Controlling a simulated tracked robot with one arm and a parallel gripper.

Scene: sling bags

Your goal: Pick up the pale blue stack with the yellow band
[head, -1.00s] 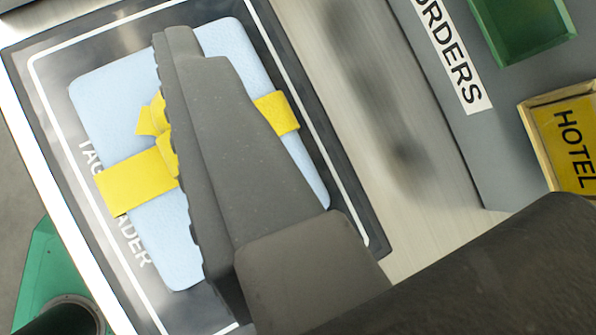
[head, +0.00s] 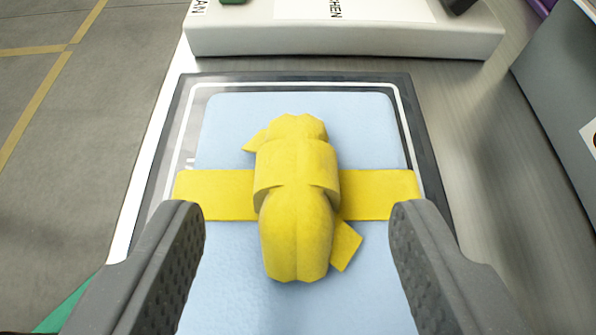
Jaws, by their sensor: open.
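The pale blue stack (head: 230,125) lies flat on a dark pad with a white outline (head: 418,120). A yellow band (head: 215,193) crosses it from side to side, with a bulky yellow knot (head: 297,200) standing up at its middle. My gripper (head: 298,225) is open, one finger toward each side of the picture. The knot shows between the fingers, and neither finger visibly touches it. The fingers cover parts of the near left and near right of the stack, and its near edge is out of the picture.
A pale raised block with labels (head: 345,40) stands beyond the pad. Bare metal counter (head: 465,130) lies to the right, with a grey panel (head: 560,80) at the far right. The grey floor (head: 60,140) with yellow lines lies left of the counter edge.

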